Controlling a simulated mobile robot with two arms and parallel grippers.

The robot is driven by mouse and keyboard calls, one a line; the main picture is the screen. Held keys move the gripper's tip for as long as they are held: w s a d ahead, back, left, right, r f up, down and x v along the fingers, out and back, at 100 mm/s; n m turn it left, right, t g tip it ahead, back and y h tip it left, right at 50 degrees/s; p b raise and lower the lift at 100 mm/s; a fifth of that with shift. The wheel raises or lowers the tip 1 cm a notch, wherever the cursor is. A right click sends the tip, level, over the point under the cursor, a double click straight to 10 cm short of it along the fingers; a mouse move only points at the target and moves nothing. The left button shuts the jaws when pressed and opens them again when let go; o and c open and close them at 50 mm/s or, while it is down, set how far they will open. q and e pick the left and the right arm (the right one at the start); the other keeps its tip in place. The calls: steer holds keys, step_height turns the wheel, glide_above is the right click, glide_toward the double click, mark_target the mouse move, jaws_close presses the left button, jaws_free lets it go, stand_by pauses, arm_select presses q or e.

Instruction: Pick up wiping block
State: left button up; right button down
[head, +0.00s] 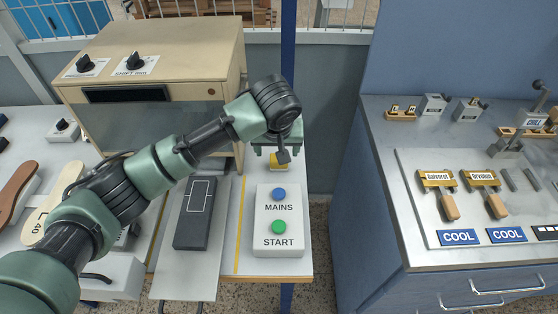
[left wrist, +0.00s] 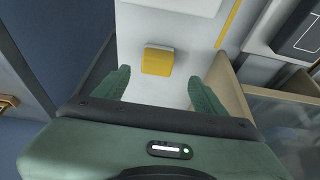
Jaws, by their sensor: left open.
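The wiping block, a small yellow block with a pale top edge, lies on the white table. In the head view the wiping block (head: 279,162) is partly hidden by my left arm and gripper. In the left wrist view the wiping block (left wrist: 157,61) sits between and a little beyond my open fingertips, with a gap on both sides. My left gripper (left wrist: 160,80) is open and empty above the table; it also shows in the head view (head: 279,150), pointing down. My right gripper is not in view.
A white control box (head: 279,243) with MAINS and START buttons stands in front of the block. A dark slab (head: 196,213) lies to its left, below the beige machine (head: 150,60). A blue bench (head: 450,268) with tools is at right, across a gap.

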arm_select(q)
steer(key=shift+f, duration=0.2)
steer(key=shift+p+x, duration=0.5)
steer(key=shift+x, duration=0.7)
steer(key=x, duration=0.3)
steer(key=shift+w+d+f+p, duration=0.2)
steer(key=shift+d+f+p, duration=0.05)
steer(key=shift+f+p, duration=0.1)
steer(key=shift+w+f, duration=0.1)
steer(key=shift+f, duration=0.2)
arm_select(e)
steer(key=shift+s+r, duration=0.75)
arm_select(q)
steer(key=c, duration=1.4)
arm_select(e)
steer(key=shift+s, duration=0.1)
arm_select(q)
steer(key=shift+r, duration=0.1)
